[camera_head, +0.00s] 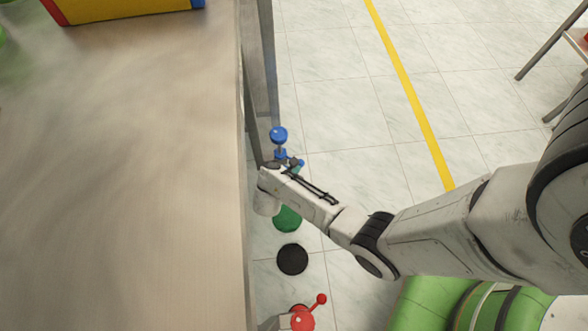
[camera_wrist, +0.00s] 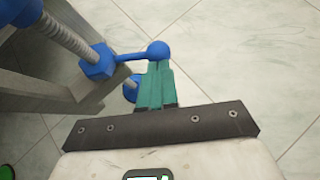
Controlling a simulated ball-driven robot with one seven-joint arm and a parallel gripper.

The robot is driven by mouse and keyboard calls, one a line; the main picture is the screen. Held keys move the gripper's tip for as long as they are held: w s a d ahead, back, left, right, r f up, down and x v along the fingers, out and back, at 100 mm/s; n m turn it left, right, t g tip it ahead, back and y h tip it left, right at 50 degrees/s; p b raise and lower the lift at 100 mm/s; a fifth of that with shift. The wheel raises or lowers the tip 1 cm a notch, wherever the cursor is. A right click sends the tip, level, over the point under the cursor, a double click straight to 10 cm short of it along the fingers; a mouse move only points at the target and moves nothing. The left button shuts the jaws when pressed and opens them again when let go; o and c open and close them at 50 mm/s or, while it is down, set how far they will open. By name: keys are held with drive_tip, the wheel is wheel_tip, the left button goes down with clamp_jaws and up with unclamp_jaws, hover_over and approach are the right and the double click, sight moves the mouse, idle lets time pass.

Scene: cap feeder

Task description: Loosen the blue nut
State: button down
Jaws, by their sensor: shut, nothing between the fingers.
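The blue nut (camera_wrist: 97,63) sits on a threaded metal rod beside a metal frame in the wrist view. A blue arm runs from it to a ball end (camera_wrist: 158,50). The nut also shows in the head view (camera_head: 281,154), partly hidden by my wrist. My gripper (camera_wrist: 157,68) has teal fingers that are shut and empty. Their tips are right at the ball end, overlapping its lower edge in the wrist view; I cannot tell whether they touch. A second blue part (camera_wrist: 130,89) shows left of the fingers, partly hidden.
A blue knob (camera_head: 279,135) is above the nut in the head view. A metal table (camera_head: 120,190) fills the left side. A green disc (camera_head: 288,220), a black disc (camera_head: 292,259) and a red handle (camera_head: 303,318) line its edge.

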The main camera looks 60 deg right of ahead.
drive_tip(key=shift+d, duration=0.1)
drive_tip(key=d+n+t+p, duration=0.1)
drive_tip(key=s+d+n+t+p, duration=0.1)
drive_tip(key=n+p, duration=0.1)
drive_tip(key=shift+r+y, duration=0.15)
drive_tip(key=shift+y, duration=0.15)
drive_tip(key=w+d+n+t+y+p, duration=0.2)
drive_tip(key=d+n+t+y, duration=0.4)
drive_tip(key=n, duration=0.4)
drive_tip(key=shift+w+d+f+t+p, duration=0.2)
drive_tip(key=shift+w+d+t+p, duration=0.4)
drive_tip(key=shift+d, duration=0.5)
drive_tip(key=shift+s+d, duration=0.1)
drive_tip(key=shift+d, duration=0.05)
